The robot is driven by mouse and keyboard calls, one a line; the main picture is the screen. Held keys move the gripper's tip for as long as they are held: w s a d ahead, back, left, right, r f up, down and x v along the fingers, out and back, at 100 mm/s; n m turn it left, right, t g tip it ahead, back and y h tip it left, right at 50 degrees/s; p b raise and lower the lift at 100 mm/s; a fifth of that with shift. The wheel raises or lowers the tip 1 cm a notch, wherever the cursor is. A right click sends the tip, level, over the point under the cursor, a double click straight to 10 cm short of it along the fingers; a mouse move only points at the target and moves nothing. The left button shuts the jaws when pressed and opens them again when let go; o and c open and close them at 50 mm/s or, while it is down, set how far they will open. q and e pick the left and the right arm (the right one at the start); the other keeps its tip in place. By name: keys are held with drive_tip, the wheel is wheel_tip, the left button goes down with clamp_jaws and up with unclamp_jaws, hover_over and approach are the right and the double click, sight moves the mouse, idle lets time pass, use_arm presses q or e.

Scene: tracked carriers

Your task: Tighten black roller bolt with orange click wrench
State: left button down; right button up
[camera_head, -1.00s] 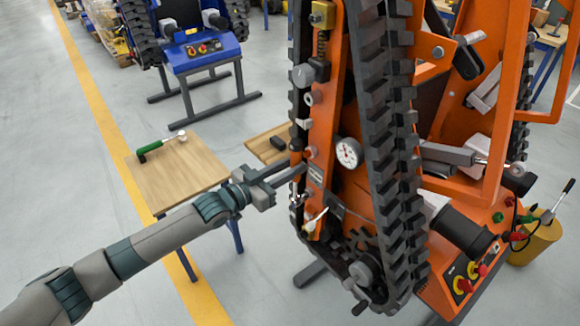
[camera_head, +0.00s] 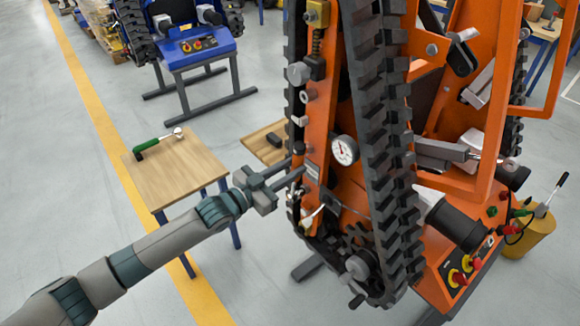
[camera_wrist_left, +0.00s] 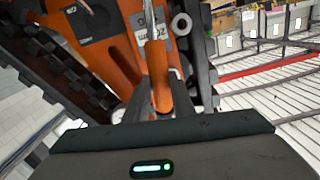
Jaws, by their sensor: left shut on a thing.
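My left gripper (camera_head: 298,168) reaches to the left side of the orange tracked carrier (camera_head: 312,130), beside its track. In the left wrist view, the fingers (camera_wrist_left: 155,108) are shut on the orange handle of the click wrench (camera_wrist_left: 160,80). Its metal shaft (camera_wrist_left: 149,28) runs up and away from me, in front of the orange plate. The wrench's far end is cut off by the picture's top. I cannot pick out the black roller bolt for sure. A grey ring-shaped part (camera_wrist_left: 181,24) shows right of the shaft. My right gripper is out of view.
A wooden table (camera_head: 165,182) holding a green-handled tool (camera_head: 158,143) stands left of the carrier. A second wooden top (camera_head: 262,150) is behind my gripper. A round dial (camera_head: 343,150) sits on the carrier. A blue machine (camera_head: 205,50) stands farther back.

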use_arm(q)
drive_tip(key=shift+s+d+m, duration=0.35)
drive_tip(key=shift+s+m, duration=0.05)
drive_tip(key=shift+s, duration=0.1)
drive_tip(key=shift+s+d+f+m+p, duration=0.15)
drive_tip(key=shift+s+d+m+p, duration=0.25)
drive_tip(key=shift+s+m, duration=0.2)
drive_tip(key=shift+d+f, duration=0.1)
idle(0.4)
drive_tip(key=shift+s+d+f+m, duration=0.2)
drive_tip(key=shift+s+d+m, duration=0.15)
drive_tip(key=shift+s+m, duration=0.25)
drive_tip(key=shift+s+d+f+m, duration=0.35)
drive_tip(key=shift+s+d+m, duration=0.05)
drive_tip(key=shift+s+m, duration=0.1)
